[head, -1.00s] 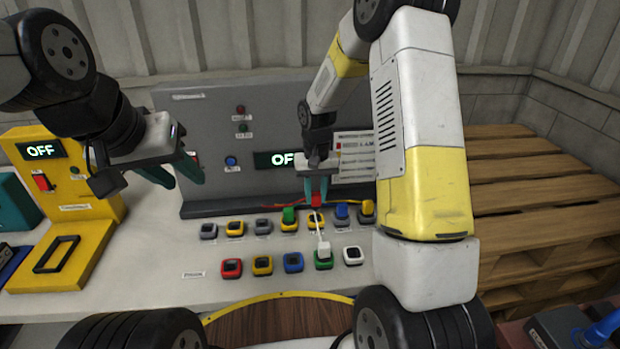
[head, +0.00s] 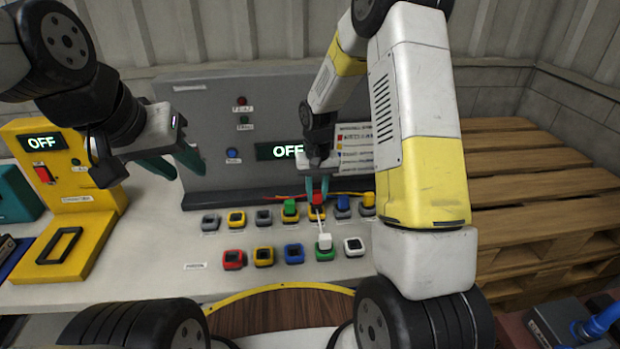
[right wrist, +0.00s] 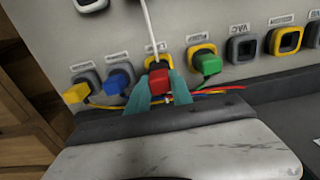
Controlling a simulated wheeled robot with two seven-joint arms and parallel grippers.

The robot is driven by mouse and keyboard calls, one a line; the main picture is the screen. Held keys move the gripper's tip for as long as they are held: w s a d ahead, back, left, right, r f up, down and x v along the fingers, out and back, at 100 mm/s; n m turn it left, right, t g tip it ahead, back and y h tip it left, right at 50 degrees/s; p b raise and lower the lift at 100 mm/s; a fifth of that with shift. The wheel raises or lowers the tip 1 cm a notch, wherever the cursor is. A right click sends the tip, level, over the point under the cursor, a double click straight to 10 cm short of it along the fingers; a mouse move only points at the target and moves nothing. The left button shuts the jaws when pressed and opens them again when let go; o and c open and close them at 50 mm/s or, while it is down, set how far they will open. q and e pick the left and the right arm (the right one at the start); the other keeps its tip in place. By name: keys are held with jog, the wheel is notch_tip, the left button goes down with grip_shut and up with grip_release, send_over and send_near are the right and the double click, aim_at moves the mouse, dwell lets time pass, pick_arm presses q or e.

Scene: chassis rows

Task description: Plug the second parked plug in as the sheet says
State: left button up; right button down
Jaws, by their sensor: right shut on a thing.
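My right gripper (head: 317,185) is shut on the red plug (right wrist: 160,82). The red plug is at a yellow-framed socket (right wrist: 153,63) in the back row, touching or nearly touching it; I cannot tell whether it is fully seated. A white plug (head: 324,241) stands in the green front-row socket (head: 326,254), and its white cord runs up toward the red plug's socket. Back-row neighbours are a green plug (right wrist: 207,64), a blue plug (right wrist: 118,82) and a yellow plug (right wrist: 77,93). The sheet (head: 354,150) is partly hidden by my right arm. My left gripper (head: 178,163) is open and empty.
Open back-row sockets (head: 236,219) lie left of the green plug. Red (head: 233,259), yellow, blue and white front-row sockets are empty. The grey panel (head: 215,125) reads OFF, as does the yellow unit (head: 62,230). Coloured cables (right wrist: 213,90) run behind the plugs.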

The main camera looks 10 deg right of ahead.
jog(key=shift+f, duration=1.35)
jog(key=c, duration=1.1)
grip_release()
jog(key=shift+o, duration=0.2)
jog(key=shift+r, duration=0.15)
notch_tip(320, 180, up, 8)
jog(key=shift+f, duration=0.2)
jog(key=s+d+r+t, duration=0.1)
jog(key=s+r, duration=0.3)
jog(key=r, duration=0.6)
jog(key=s+d+r+t+y, duration=0.1)
jog(key=s+r+t, duration=0.1)
jog(key=s+r, duration=0.4)
jog(key=s+r+t+y, duration=0.1)
jog(key=s+r+t, duration=0.2)
jog(key=s, duration=1.1)
notch_tip(320, 180, up, 3)
jog(key=shift+d+r+n, duration=0.2)
jog(key=shift+d+n, duration=0.1)
jog(key=shift+d, duration=0.05)
